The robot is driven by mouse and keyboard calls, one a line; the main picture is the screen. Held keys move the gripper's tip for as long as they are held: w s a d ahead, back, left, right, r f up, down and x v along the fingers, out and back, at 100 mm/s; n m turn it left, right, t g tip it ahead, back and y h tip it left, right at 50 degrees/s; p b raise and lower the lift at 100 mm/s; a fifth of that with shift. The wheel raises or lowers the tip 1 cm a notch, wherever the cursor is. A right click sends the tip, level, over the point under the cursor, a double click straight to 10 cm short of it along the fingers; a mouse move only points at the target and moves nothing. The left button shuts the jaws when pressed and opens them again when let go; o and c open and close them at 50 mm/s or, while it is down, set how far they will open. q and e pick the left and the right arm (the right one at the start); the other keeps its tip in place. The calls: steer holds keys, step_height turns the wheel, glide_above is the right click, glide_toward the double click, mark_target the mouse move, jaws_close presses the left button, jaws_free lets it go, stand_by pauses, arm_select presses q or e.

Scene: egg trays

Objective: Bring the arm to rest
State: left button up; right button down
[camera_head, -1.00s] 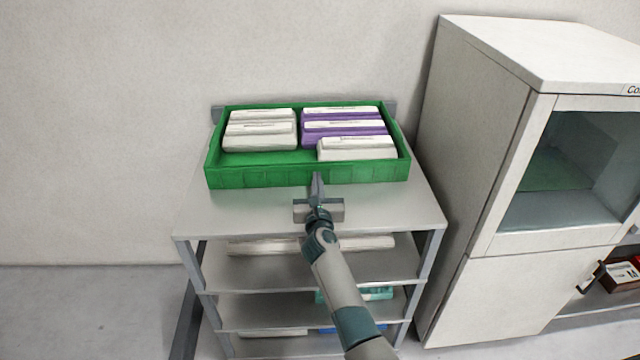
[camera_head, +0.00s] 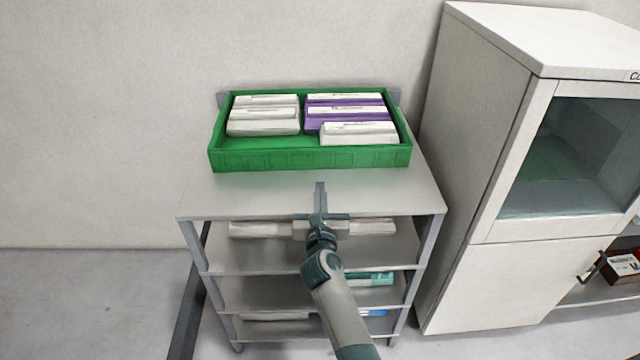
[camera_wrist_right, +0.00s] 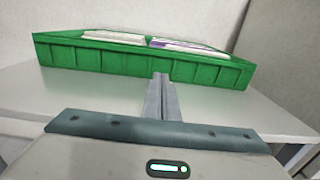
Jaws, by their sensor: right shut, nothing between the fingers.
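My right gripper (camera_head: 319,190) is shut and empty. It is over the front part of the shelf top, in front of the green crate (camera_head: 310,159) and apart from it. In the right wrist view its closed fingers (camera_wrist_right: 160,95) point toward the front wall of the green crate (camera_wrist_right: 140,62). The right arm reaches up from the bottom of the head view. My left gripper is not in view.
The crate holds white cartons (camera_head: 264,121) and purple cartons (camera_head: 318,112) on a grey shelf unit (camera_head: 240,195). Lower shelves hold more items. A white cabinet (camera_head: 480,130) stands close on the right. Open floor (camera_head: 80,290) lies to the left.

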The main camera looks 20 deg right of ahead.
steer(key=shift+s+a, duration=0.15)
steer(key=shift+s, duration=0.25)
